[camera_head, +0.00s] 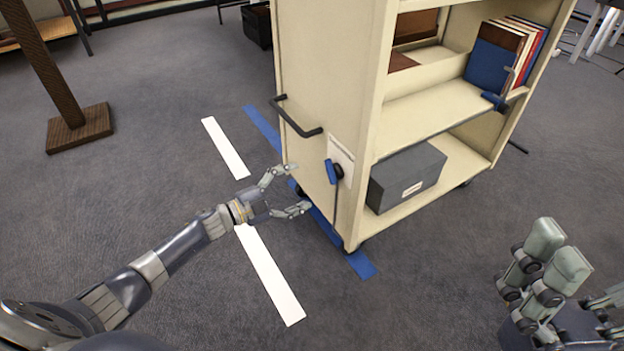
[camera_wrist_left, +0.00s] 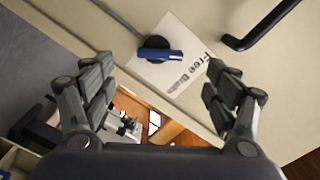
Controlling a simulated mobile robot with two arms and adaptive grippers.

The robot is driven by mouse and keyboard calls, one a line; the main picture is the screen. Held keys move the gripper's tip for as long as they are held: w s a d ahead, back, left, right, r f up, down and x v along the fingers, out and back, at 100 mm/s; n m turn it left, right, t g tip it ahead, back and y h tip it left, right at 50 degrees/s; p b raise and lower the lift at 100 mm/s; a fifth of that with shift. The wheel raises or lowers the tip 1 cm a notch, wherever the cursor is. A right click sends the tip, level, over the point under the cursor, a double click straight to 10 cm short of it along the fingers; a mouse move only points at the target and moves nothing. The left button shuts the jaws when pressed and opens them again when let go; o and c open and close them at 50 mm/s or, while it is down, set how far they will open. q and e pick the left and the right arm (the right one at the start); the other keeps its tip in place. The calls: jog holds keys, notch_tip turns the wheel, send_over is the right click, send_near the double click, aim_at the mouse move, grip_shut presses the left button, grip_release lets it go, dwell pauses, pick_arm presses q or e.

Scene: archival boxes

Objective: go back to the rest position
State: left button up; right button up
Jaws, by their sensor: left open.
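My left gripper (camera_head: 301,188) is open and empty in front of the narrow end panel of the cream book cart (camera_head: 332,75). Its fingers also show spread in the left wrist view (camera_wrist_left: 165,90), with the panel beyond them. A blue lever on a black round base (camera_head: 334,172) sits on that panel, right of and above the gripper; I see no contact. In the left wrist view the lever (camera_wrist_left: 160,54) lies over a white label reading "Free Brake". My right gripper (camera_head: 580,285) is at the lower right, partly cut off by the frame edge.
A black handle (camera_head: 297,120) juts from the cart's end panel above my left gripper. The cart holds a grey box (camera_head: 407,177) and several books (camera_head: 497,55). Blue and white tape (camera_head: 268,273) marks the floor. A brown post (camera_head: 80,128) stands left. Carpet between is clear.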

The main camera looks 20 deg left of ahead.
pick_arm(q)
jog(key=shift+v, duration=0.9)
